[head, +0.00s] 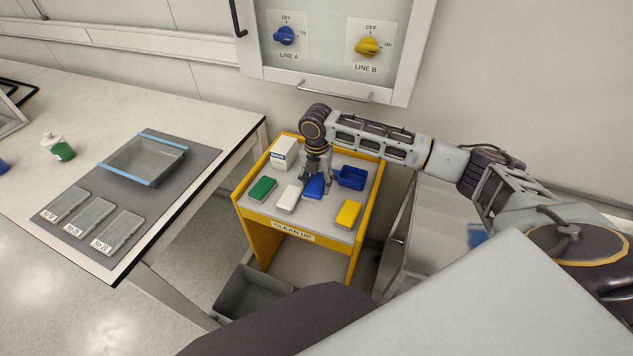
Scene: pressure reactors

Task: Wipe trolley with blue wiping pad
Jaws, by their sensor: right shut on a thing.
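The yellow trolley (291,228), labelled CLEAN UP, has a grey top and stands right of the bench. The blue wiping pad (314,188) is on its top, between a white pad (289,199) and a yellow pad (348,214). A green pad (262,189) lies at the left. My right gripper (316,182) reaches down from above and is shut on the blue pad. I cannot tell whether the pad touches the trolley top. My left gripper is not in view.
A white box (284,153) and a blue open tray (351,178) stand at the back of the trolley top. A grey bin (254,291) is on the floor in front. The bench (92,106) at left holds a mat with a clear tray (143,160) and several flat cases.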

